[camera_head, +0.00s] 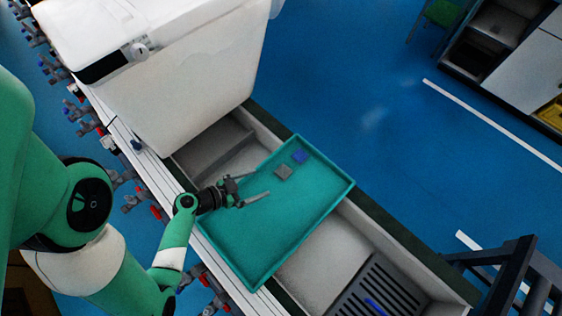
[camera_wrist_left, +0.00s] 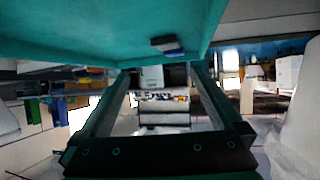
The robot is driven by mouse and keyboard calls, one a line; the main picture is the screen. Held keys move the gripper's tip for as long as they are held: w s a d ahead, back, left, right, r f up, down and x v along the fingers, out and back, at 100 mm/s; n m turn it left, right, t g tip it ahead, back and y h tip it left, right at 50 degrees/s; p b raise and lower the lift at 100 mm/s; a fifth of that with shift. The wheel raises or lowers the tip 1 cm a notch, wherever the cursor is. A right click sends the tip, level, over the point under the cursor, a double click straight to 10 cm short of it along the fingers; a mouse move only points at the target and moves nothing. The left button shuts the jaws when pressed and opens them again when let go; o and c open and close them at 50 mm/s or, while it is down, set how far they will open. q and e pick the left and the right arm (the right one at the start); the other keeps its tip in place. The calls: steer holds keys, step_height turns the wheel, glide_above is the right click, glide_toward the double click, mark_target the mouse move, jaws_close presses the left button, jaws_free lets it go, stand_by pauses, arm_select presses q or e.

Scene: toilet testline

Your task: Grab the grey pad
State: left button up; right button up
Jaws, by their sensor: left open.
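The grey pad (camera_head: 283,172) is a small flat square lying in the teal tray (camera_head: 237,231), near its far end. A blue pad (camera_head: 300,156) lies just beyond it. My left gripper (camera_head: 262,185) is open over the tray, with its fingertips pointing toward the grey pad, a short way to its left and apart from it. In the left wrist view, the grey pad (camera_wrist_left: 162,40) and blue pad (camera_wrist_left: 173,52) appear close together at the top, beyond my open fingers (camera_wrist_left: 162,72). Nothing is between the fingers that I can tell. My right gripper is not in view.
The tray rests on a long grey line bed (camera_head: 325,245) with raised edges. A large white toilet tank unit (camera_head: 175,75) stands at the upper left. A slotted grate (camera_head: 375,290) lies at lower right. Open blue floor (camera_head: 350,80) extends beyond.

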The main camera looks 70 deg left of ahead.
mark_target(283, 171)
arm_select(q)
steer(key=shift+s+a+f, duration=0.1)
steer(key=shift+a+f, duration=0.15)
steer(key=shift+f, duration=0.3)
steer(key=shift+a+r, duration=0.1)
steer(key=shift+b, duration=0.3)
steer(key=w+f+b, duration=0.1)
steer(key=b, duration=0.2)
steer(key=shift+w+a+f, duration=0.1)
steer(key=shift+w+f, duration=0.2)
steer(key=shift+f, duration=0.1)
steer(key=x, duration=0.3)
steer(key=shift+w+a+r, duration=0.2)
steer(key=shift+w+r, duration=0.05)
steer(key=shift+w, duration=0.1)
steer(key=shift+w+a+f, duration=0.1)
steer(key=shift+w, duration=0.3)
steer(key=x, duration=0.1)
steer(key=b+x, duration=0.1)
steer(key=x, duration=0.1)
steer(key=b+x, duration=0.1)
steer(key=x, duration=0.1)
steer(key=shift+a, duration=0.3)
steer(key=shift+c, duration=0.4)
steer(key=c, duration=1.3)
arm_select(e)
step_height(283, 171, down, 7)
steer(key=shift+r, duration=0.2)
